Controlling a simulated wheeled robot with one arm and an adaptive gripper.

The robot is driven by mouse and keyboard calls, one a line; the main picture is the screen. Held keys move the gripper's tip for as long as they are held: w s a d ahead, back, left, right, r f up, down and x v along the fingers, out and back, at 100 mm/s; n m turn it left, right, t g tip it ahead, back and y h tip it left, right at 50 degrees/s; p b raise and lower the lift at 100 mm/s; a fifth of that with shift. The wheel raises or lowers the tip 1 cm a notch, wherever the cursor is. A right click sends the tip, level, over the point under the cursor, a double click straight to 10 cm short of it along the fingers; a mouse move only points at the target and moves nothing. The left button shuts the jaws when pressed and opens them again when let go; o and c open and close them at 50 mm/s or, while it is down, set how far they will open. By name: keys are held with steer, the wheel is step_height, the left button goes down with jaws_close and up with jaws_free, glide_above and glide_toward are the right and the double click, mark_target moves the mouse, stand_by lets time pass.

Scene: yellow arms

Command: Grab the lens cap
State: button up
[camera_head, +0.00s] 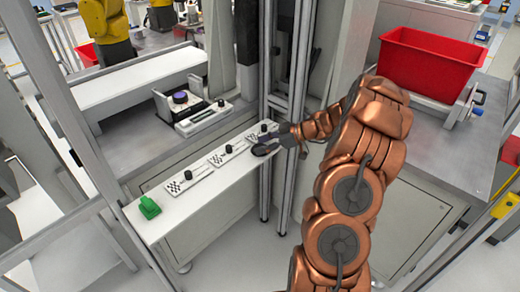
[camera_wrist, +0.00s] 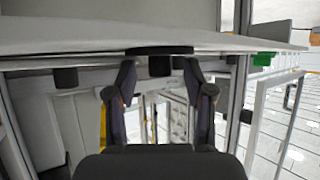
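A dark flat round piece, which looks like the lens cap (camera_head: 261,150), is at the front edge of the white shelf (camera_head: 215,200) in the head view. In the wrist view the dark disc (camera_wrist: 160,50) lies along the shelf edge, seen nearly edge-on. My gripper (camera_head: 275,146) reaches in from the right, close to the disc, and partly blends with it. In the wrist view my gripper (camera_wrist: 160,78) has its two fingers apart, one to each side of the disc, with a clear gap between them. I cannot tell whether either finger touches it.
White plates with checker patterns and black knobs (camera_head: 188,175) line the shelf. A green object (camera_head: 149,207) sits at its near left end. A metal frame post (camera_head: 283,180) stands close to my arm. A red bin (camera_head: 425,65) is on the right bench.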

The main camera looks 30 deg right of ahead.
jaws_close()
steer(key=shift+r, duration=0.1)
stand_by(0.3)
